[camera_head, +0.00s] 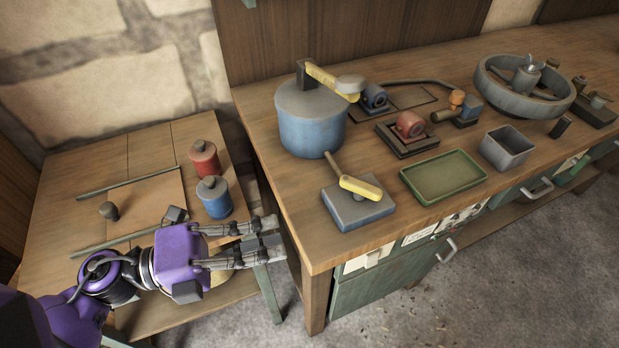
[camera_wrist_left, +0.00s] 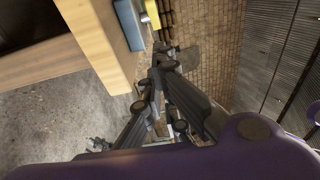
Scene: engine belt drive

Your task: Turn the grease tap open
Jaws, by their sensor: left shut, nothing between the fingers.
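My left gripper (camera_head: 277,233) is shut and empty, held over the gap between the low side table and the left end of the workbench. Its fingers also show in the wrist view (camera_wrist_left: 158,80). I cannot tell for sure which part is the grease tap. A blue drum (camera_head: 312,128) on the bench has a yellow lever (camera_head: 330,80) across its top. In front of it, a blue-grey block (camera_head: 358,208) carries another yellow lever (camera_head: 361,188). Farther back is a curved pipe with an orange knob (camera_head: 457,97). The gripper touches none of these. My right gripper is out of view.
A green tray (camera_head: 443,177), a grey bin (camera_head: 506,147), a red part (camera_head: 409,124) and a large grey wheel (camera_head: 524,92) stand on the bench. A red canister (camera_head: 204,158) and a blue canister (camera_head: 214,197) stand on the side table, close to my left arm. The bench's front-left corner is clear.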

